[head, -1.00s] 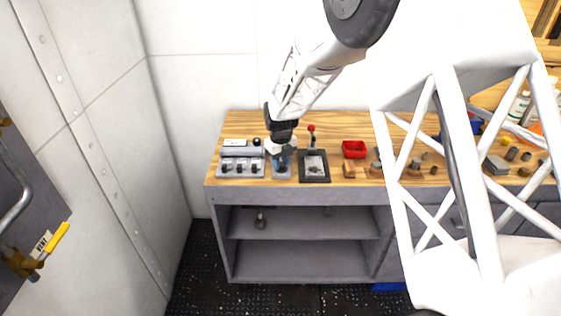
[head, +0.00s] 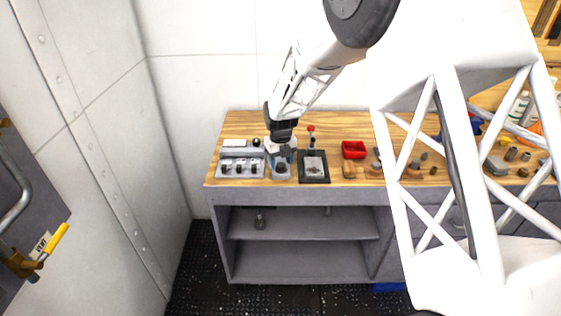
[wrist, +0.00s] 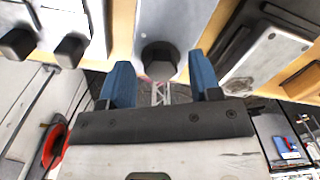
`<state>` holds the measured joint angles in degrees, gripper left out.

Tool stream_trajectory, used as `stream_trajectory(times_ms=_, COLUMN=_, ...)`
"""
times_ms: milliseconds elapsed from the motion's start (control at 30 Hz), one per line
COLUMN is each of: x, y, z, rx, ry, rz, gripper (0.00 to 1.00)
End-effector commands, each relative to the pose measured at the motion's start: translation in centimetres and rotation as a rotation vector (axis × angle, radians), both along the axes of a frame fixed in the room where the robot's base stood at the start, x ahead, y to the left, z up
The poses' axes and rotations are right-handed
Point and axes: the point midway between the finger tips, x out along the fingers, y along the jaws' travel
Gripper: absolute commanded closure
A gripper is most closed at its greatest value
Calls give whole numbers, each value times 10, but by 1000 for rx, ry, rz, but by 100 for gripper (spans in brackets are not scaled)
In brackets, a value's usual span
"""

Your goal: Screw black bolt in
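The black bolt (wrist: 160,60) shows its dark hexagonal head at the end of a light grey block (wrist: 175,22) in the wrist view. In the head view the bolt (head: 281,168) is a small dark spot on the grey block (head: 281,177) on the workbench. My gripper (wrist: 162,74) is open, with its two blue fingers apart on either side of the bolt head in the picture. They do not visibly touch it. In the head view my gripper (head: 281,153) is just above and behind the bolt. The bolt's shank is hidden.
A grey switch panel (head: 240,163) stands left of the block. A dark-framed plate with a red-knobbed lever (head: 313,166) stands to its right. A red bin (head: 354,149) and several small parts lie farther right on the wooden bench (head: 236,122).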

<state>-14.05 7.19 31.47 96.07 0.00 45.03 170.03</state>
Motion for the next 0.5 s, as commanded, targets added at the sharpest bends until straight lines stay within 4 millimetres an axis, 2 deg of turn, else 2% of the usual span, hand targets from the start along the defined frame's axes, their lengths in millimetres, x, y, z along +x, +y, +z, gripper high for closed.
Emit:
stream_trajectory(times_ms=333, x=-1, y=0, z=-1, rx=0, ry=3, rz=0, gripper=41)
stream_trajectory(times_ms=500, x=-1, y=0, z=8, rx=-1, ry=2, rz=0, gripper=41)
